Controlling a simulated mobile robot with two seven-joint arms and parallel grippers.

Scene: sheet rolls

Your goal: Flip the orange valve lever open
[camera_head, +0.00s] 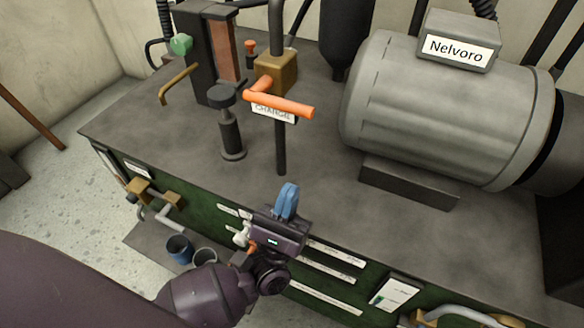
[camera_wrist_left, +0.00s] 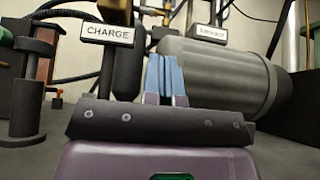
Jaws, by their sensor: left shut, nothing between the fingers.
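The orange valve lever (camera_head: 282,105) is on a brass valve body (camera_head: 275,73) carried by a dark upright pipe. It lies roughly crosswise, sloping slightly down to the right, above a white CHARGE label (camera_head: 272,114). The label also shows in the left wrist view (camera_wrist_left: 108,33), where I cannot make out the lever. My left gripper (camera_head: 289,190) is below the lever in the head view, near the bench's front edge. It is apart from the lever. Its blue fingers (camera_wrist_left: 165,78) are shut together and empty. My right gripper is not in view.
A large grey motor cylinder (camera_head: 440,110) labelled Nelvoro stands on the right. A dark post with a knob (camera_head: 230,125) stands left of the lever. A green knob (camera_head: 181,44) and bent brass handle (camera_head: 178,84) are farther left. The bench top's front left (camera_head: 150,125) is clear.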

